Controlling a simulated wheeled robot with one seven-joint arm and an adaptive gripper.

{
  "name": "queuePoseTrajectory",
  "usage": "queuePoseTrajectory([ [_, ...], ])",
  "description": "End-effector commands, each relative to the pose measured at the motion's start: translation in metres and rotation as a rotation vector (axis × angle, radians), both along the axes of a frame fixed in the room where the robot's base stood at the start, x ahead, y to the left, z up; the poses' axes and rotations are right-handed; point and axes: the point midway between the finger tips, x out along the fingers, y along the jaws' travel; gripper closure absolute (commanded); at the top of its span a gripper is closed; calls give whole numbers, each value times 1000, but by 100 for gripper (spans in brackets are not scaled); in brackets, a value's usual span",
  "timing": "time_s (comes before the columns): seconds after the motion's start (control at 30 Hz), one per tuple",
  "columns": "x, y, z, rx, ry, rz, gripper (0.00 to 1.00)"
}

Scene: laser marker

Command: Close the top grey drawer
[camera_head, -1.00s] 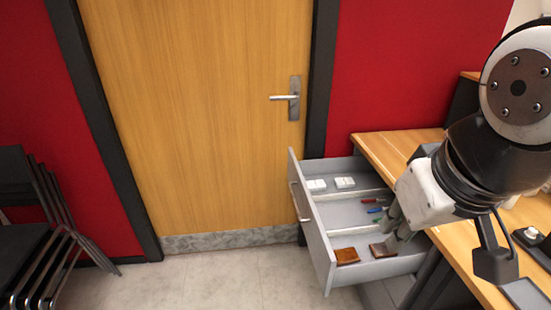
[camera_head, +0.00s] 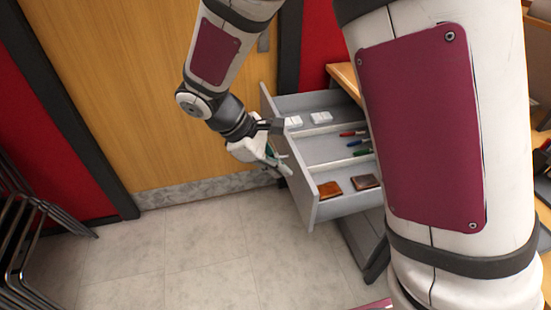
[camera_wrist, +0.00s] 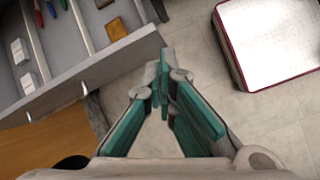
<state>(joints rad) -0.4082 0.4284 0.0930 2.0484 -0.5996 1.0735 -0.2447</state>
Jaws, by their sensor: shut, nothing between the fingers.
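The grey drawer (camera_head: 305,186) is pulled out from under the wooden desk. It holds white boxes (camera_head: 320,117), several pens (camera_head: 358,143) and two brown wallet-like items (camera_head: 330,190). My gripper (camera_head: 285,165) is in front of the drawer's outer face, with its fingers together and empty. In the wrist view my gripper (camera_wrist: 167,80) has teal finger pads. There the drawer's front panel (camera_wrist: 90,72), with its bar handle, lies at the upper left, close to the fingertips. Whether the fingers touch the panel is unclear.
A wooden door (camera_head: 120,90) stands behind, left of the drawer. Stacked chairs (camera_head: 25,230) are at the left edge. The tiled floor (camera_head: 200,245) in front is clear. My large arm link hides much of the desk.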

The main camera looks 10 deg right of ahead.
Motion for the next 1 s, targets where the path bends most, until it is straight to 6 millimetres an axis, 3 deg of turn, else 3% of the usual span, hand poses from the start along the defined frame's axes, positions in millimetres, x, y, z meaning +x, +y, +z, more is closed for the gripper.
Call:
queuePoseTrajectory([
  [0.03,7,9,-26,-32,40,53,100],
  [0.1,15,19,-54,-74,87,128,100],
  [0.33,27,46,-130,-178,203,321,100],
  [0.47,29,52,-150,-206,233,374,100],
  [0.67,29,48,-161,-217,243,391,100],
  [1.0,31,4,-204,-216,245,387,100],
])
